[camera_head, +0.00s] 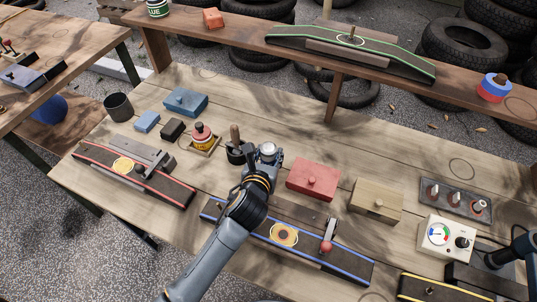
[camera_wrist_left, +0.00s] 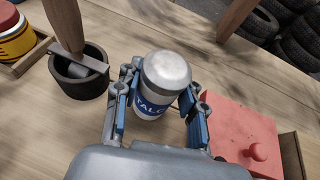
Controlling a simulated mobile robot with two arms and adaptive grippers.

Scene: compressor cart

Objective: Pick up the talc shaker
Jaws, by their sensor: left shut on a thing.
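The talc shaker (camera_wrist_left: 160,82) is a white cylinder with a blue TALC label and a domed silver cap. In the head view its cap (camera_head: 267,148) shows at the end of my left arm. My left gripper (camera_wrist_left: 161,100) is shut on it, with one blue-padded finger on each side. The shaker's base is hidden, so I cannot tell whether it touches the bench. At the right edge of the head view, part of my right arm and gripper (camera_head: 497,260) shows dark; its fingers are unclear.
A dark pot (camera_wrist_left: 80,72) with a wooden-handled tool stands just left of the shaker. A red lidded box (camera_wrist_left: 235,130) is close on the right. A red-and-yellow container (camera_head: 203,138) sits in a small tray. A blue-edged track (camera_head: 330,263) lies in front. A raised shelf (camera_head: 230,37) runs behind.

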